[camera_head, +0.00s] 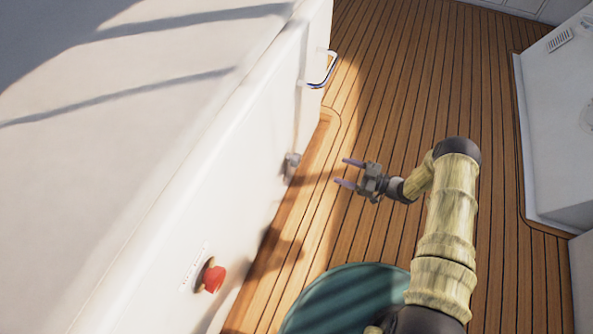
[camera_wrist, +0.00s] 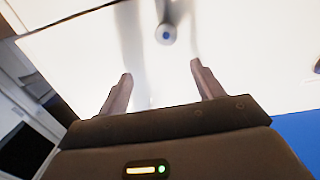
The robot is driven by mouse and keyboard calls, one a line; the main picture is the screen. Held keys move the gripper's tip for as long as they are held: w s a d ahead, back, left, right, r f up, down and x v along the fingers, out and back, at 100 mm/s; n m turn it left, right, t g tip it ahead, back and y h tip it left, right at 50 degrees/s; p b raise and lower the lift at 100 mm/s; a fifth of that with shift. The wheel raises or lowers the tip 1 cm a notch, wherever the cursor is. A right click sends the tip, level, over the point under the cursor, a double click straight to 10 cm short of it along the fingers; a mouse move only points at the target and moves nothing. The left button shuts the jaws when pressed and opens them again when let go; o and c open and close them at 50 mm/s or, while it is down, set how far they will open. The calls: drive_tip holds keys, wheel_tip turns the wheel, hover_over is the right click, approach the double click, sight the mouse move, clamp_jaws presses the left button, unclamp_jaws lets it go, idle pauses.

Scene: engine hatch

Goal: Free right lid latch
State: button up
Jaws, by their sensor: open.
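A small grey metal fitting (camera_head: 291,166), which looks like the lid latch, sits low on the white wall in the head view. In the wrist view a round grey piece with a blue centre (camera_wrist: 166,35), probably the same latch, lies ahead, roughly between the finger lines. My gripper (camera_head: 341,171) is to the right of the fitting in the head view, fingers pointing toward the wall. Its two fingers (camera_wrist: 161,70) are apart, with nothing between them. A visible gap separates them from the fitting. The latch's exact position is too small to tell.
A red knob (camera_head: 213,279) is on the white wall (camera_head: 130,190) nearer the camera. A metal handle (camera_head: 322,72) juts out farther along. A teal round object (camera_head: 345,298) stands below my arm. The wooden deck (camera_head: 410,70) is clear beyond my gripper; a white unit (camera_head: 560,120) is at right.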

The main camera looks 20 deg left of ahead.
sight(299, 162)
drive_tip(key=shift+s+f+g, duration=0.3)
drive_tip(key=shift+s+f, duration=0.25)
drive_tip(key=shift+f, duration=0.1)
drive_tip(key=shift+a, duration=0.15)
drive_tip(key=a+b, duration=0.2)
drive_tip(key=a, duration=0.3)
drive_tip(key=w+a+b, duration=0.1)
drive_tip(key=a+b, duration=0.1)
drive_tip(key=a, duration=0.4)
drive_tip(key=a+b, duration=0.2)
drive_tip(key=a, duration=0.3)
drive_tip(key=shift+w+a+f, duration=0.15)
drive_tip(key=shift+a, duration=0.4)
drive_tip(key=c, duration=1)
